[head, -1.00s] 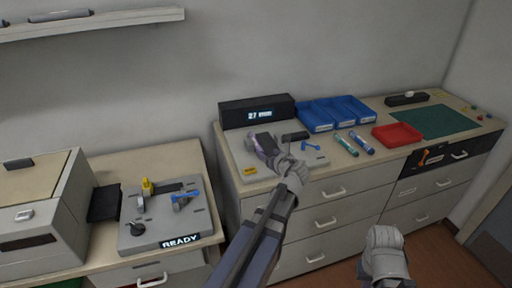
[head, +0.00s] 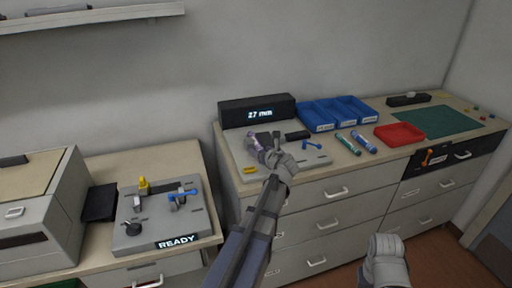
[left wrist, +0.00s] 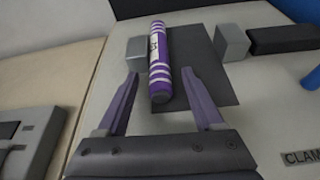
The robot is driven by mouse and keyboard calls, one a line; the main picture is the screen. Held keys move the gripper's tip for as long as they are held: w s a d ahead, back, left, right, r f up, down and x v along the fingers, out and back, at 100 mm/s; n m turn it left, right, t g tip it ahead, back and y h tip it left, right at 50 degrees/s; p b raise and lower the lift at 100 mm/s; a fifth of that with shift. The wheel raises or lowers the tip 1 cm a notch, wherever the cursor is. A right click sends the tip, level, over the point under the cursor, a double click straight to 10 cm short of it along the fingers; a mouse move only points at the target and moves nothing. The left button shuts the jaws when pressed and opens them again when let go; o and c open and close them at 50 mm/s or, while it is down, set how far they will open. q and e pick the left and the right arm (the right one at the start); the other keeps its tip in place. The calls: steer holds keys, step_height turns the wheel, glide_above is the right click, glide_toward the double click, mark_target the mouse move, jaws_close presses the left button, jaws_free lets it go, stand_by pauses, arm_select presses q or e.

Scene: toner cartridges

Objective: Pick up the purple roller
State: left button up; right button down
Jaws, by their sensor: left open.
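The purple roller (left wrist: 160,62) with white bands lies lengthwise over a dark grey pad between two grey blocks in the left wrist view. It also shows in the head view (head: 252,139), partly hidden by my gripper. My left gripper (left wrist: 160,76) is open, with one finger on each side of the roller's near end. I see a gap on both sides; the roller is not clamped. In the head view, my left gripper (head: 260,147) is over the left part of the grey fixture plate (head: 312,159). My right gripper (head: 385,262) is low at the front; its fingers are unclear.
A black display reading 27 mm (head: 257,112) stands behind the plate. A blue clamp lever (head: 312,146) is on the plate's right.

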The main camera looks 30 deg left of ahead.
arm_select(q)
jaws_close()
stand_by(0.5)
